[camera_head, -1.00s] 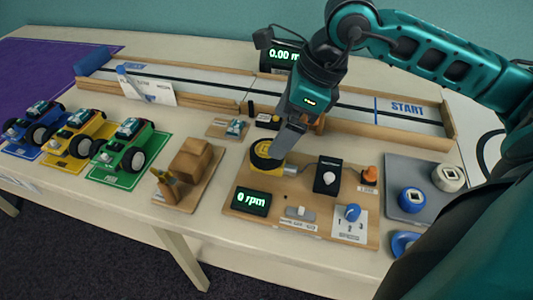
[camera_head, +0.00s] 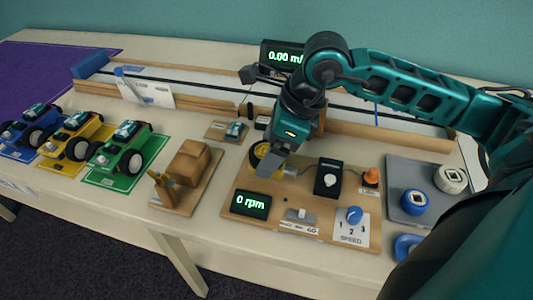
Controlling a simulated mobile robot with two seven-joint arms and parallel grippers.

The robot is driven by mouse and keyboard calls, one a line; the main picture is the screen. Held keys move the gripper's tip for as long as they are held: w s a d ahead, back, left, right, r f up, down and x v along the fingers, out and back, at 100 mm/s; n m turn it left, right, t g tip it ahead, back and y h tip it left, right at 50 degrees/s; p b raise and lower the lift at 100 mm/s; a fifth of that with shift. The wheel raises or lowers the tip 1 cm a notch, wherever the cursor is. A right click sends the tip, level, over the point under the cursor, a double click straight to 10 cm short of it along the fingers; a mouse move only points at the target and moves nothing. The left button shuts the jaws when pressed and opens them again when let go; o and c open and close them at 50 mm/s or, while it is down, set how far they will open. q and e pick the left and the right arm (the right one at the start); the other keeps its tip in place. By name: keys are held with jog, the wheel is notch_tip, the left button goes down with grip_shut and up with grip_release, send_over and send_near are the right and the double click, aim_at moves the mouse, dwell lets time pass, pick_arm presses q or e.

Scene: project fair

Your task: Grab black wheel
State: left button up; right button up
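The black wheel (camera_head: 256,157) sits on the yellow motor mount at the back left of the wooden test board (camera_head: 325,228). It is largely hidden by my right gripper (camera_head: 270,166), which comes down over it from above. The fingers are at the wheel and overlap it in the picture. I cannot tell whether they are open or closed on it. My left gripper is not in view.
The board also carries a 0 rpm display (camera_head: 250,203), a black box (camera_head: 328,180) and a blue speed knob (camera_head: 354,214). A grey tray (camera_head: 405,215) with blue and white wheels lies at right. Three toy cars (camera_head: 121,150) stand at left.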

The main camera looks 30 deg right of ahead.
jog(key=c, duration=0.7)
jog(key=shift+r, duration=0.1)
